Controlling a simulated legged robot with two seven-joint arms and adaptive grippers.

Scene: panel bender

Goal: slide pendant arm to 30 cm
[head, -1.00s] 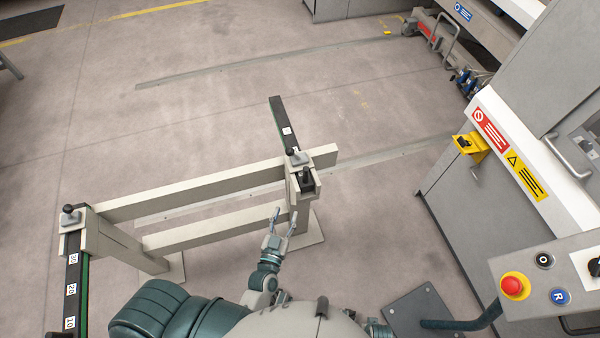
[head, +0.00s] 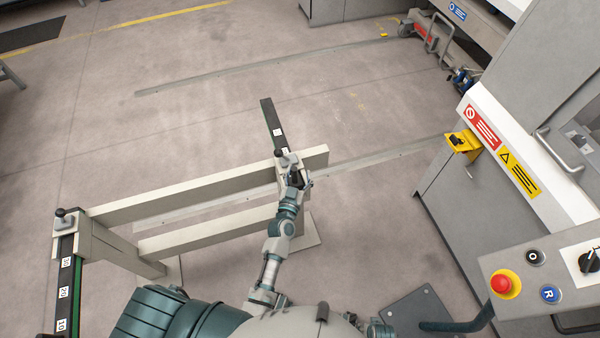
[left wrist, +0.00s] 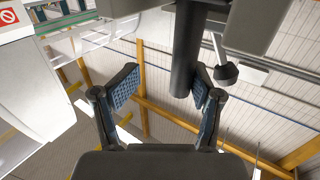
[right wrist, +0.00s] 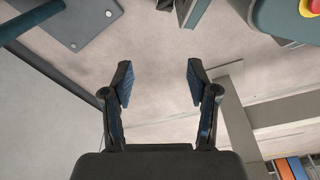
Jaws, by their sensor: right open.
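The beige stand (head: 190,192) has two black-and-green scale bars. The right scale bar (head: 268,118) points away from me. Its one visible label is too small to read. My left gripper (head: 294,177) is at the clamp (head: 288,160) on this bar and hides part of it. In the left wrist view, my left gripper (left wrist: 165,88) is open, with a dark cylindrical post (left wrist: 187,55) near its right finger. I cannot tell whether they touch. My right gripper (right wrist: 158,82) is open and empty in the right wrist view, above the floor.
The left scale bar (head: 66,275) reads 10, 20 and 30, with a knobbed clamp (head: 66,218) at its far end. A control panel (head: 520,285) with a red button (head: 505,284) stands at lower right. Floor beyond the stand is clear.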

